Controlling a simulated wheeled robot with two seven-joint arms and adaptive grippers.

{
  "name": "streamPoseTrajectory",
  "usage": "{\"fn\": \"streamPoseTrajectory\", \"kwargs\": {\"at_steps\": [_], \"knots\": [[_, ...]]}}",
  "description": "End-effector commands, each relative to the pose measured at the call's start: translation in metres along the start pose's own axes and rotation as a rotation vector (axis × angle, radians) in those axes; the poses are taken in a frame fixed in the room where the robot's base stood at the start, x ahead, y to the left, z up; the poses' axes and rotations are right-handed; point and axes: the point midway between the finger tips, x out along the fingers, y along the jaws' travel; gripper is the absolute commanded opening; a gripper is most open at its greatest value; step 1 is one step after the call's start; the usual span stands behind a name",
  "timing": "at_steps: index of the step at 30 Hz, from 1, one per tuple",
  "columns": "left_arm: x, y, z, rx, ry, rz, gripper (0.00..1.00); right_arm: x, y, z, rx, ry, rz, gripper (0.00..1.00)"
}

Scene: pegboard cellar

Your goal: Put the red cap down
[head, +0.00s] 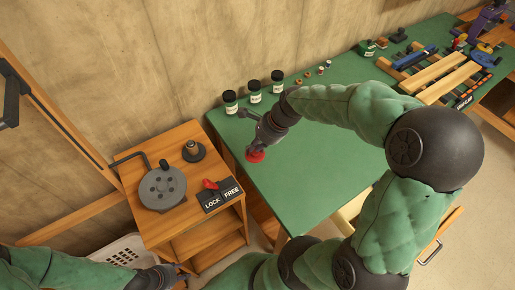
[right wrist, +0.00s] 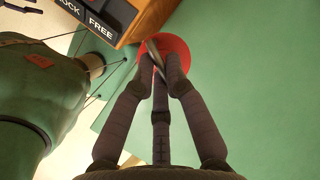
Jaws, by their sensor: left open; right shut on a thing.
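The red cap (head: 255,155) is a round red disc at the left end of the green table, and it also shows in the right wrist view (right wrist: 178,50). My right gripper (head: 259,147) is shut on it from above. In the right wrist view the gripper's dark fingers (right wrist: 160,68) meet over the cap and hide part of it. I cannot tell whether the cap touches the tabletop (head: 310,170). My left gripper (head: 182,275) is open at the bottom left, low beside the wooden cabinet, partly cut off by the frame.
The wooden cabinet (head: 170,219) carries a round grey plate with a crank, a dark knob, and a red lever by the LOCK/FREE label (head: 221,195). Several dark-lidded jars (head: 254,92) stand at the table's back. The front middle of the table is clear.

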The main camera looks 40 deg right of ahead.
Motion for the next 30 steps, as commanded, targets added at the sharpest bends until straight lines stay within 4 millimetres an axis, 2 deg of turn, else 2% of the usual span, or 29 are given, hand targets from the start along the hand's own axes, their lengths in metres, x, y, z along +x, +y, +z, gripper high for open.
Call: {"fn": "streamPoseTrajectory", "kwargs": {"at_steps": [3, 6, 12, 21, 27, 30], "knots": [[0.013, -0.004, 0.000, 0.000, 0.000, 0.000, 0.43, 0.018, -0.022, -0.012, 0.002, 0.000, 0.001, 0.00], [0.021, -0.008, -0.001, 0.000, 0.000, 0.000, 0.43, 0.036, -0.031, -0.022, 0.002, 0.000, 0.003, 0.00], [0.032, -0.011, -0.001, 0.000, 0.000, 0.000, 0.43, 0.059, -0.046, -0.035, 0.001, 0.000, 0.002, 0.00], [0.039, -0.014, -0.002, 0.000, 0.000, 0.000, 0.43, 0.074, -0.056, -0.044, 0.002, 0.000, 0.001, 0.00], [0.057, -0.020, -0.002, 0.000, 0.000, 0.000, 0.43, 0.098, -0.050, -0.054, 0.001, 0.001, 0.001, 0.00], [0.058, -0.021, -0.002, 0.000, 0.000, 0.000, 0.43, 0.100, -0.050, -0.055, 0.000, 0.000, 0.000, 0.00]]}}
